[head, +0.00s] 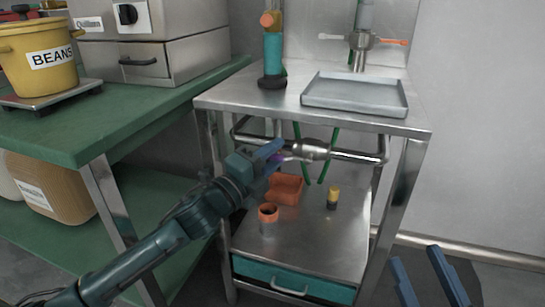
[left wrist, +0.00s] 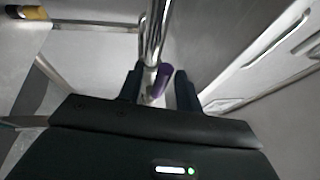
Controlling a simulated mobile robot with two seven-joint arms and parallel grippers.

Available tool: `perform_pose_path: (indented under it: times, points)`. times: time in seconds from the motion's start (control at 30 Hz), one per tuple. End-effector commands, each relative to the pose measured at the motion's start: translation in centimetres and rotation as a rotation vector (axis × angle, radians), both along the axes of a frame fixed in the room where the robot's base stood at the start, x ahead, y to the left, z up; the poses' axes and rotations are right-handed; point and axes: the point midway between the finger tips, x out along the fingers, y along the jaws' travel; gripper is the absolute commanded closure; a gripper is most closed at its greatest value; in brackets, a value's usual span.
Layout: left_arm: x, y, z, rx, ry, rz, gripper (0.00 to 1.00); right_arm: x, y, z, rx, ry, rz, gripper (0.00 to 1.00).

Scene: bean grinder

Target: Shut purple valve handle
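The purple valve handle (left wrist: 162,80) shows in the left wrist view beside a shiny metal pipe (left wrist: 155,25). In the head view only a bit of purple (head: 274,159) shows, mostly hidden by my left gripper (head: 273,156). In the left wrist view my left gripper (left wrist: 158,88) is open, with its fingers on either side of the handle and a gap showing on both sides. The pipe with its thicker valve body (head: 311,149) runs across below the cart's top. My right gripper (head: 431,279) is open and empty at the bottom right of the head view.
The steel cart top (head: 283,104) carries a metal tray (head: 356,94) and a teal cylinder (head: 272,55). Its lower shelf (head: 300,244) holds an orange bin (head: 287,188), a cup (head: 268,217) and a yellow-black object (head: 333,197). A green table (head: 110,126) stands at left.

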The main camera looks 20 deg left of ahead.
Motion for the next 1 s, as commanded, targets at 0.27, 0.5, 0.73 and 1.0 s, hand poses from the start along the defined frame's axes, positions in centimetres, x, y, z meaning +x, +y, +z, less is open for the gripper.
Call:
perform_pose_path:
  times: [0.27,0.5,0.73,1.0]
  points:
    - [-0.03,0.00,-0.02,0.000,0.000,0.000,0.80,0.00,-0.02,0.05,0.000,-0.001,0.000,0.64]
    - [-0.04,0.01,-0.03,0.000,0.000,0.000,1.00,0.01,-0.04,0.07,0.004,0.001,-0.001,0.64]
    - [-0.04,0.01,-0.03,0.000,0.000,0.000,1.00,-0.04,-0.05,-0.08,0.010,0.009,-0.004,0.64]
    - [-0.05,0.02,0.11,0.005,0.000,0.000,1.00,-0.05,-0.04,0.07,0.012,0.015,-0.004,0.64]
